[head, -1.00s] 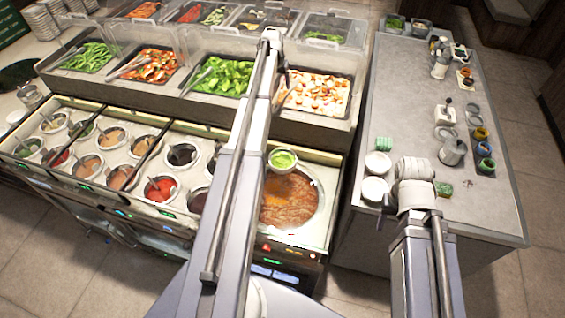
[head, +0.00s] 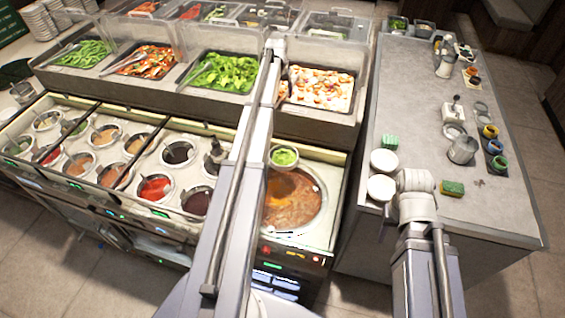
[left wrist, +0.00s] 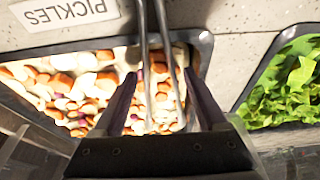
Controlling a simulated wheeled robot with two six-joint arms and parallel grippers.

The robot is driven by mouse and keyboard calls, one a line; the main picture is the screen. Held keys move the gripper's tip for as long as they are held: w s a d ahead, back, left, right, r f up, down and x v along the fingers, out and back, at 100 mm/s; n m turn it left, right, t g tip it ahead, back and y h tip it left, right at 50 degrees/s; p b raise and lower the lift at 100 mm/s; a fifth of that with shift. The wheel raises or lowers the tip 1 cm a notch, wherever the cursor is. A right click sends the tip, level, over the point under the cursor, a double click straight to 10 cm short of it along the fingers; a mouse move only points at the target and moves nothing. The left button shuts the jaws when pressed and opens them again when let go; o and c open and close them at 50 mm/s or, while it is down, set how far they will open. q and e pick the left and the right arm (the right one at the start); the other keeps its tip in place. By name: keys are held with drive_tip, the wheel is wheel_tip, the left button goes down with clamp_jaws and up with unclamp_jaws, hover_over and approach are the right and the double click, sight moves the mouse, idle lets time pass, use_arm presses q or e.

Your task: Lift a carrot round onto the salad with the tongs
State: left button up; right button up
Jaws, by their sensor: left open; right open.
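A black tray (left wrist: 205,42) labelled PICKLES holds mixed orange, white and purple pieces (left wrist: 62,85); single carrot rounds are hard to pick out. In the head view this tray (head: 352,78) is at the back right of the counter. Metal tongs (left wrist: 165,50) lie over the pieces. My left gripper (left wrist: 160,78) is open above the tray, with the tongs between its fingers and no visible grip. In the head view my left arm mostly hides that gripper. A small bowl of green salad (head: 284,156) sits at the soup well's edge.
A tray of green leaves (head: 228,72) adjoins the pickles tray. Sauce wells (head: 155,187) and a large soup well (head: 292,203) are in front. The right counter (head: 415,110) carries bowls, cups and a sponge (head: 453,188).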

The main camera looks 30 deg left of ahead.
use_arm(q)
drive_tip(key=c, duration=0.7)
drive_tip(key=shift+r, duration=0.15)
wheel_tip(320, 180, up, 12)
drive_tip(key=p, duration=1.2)
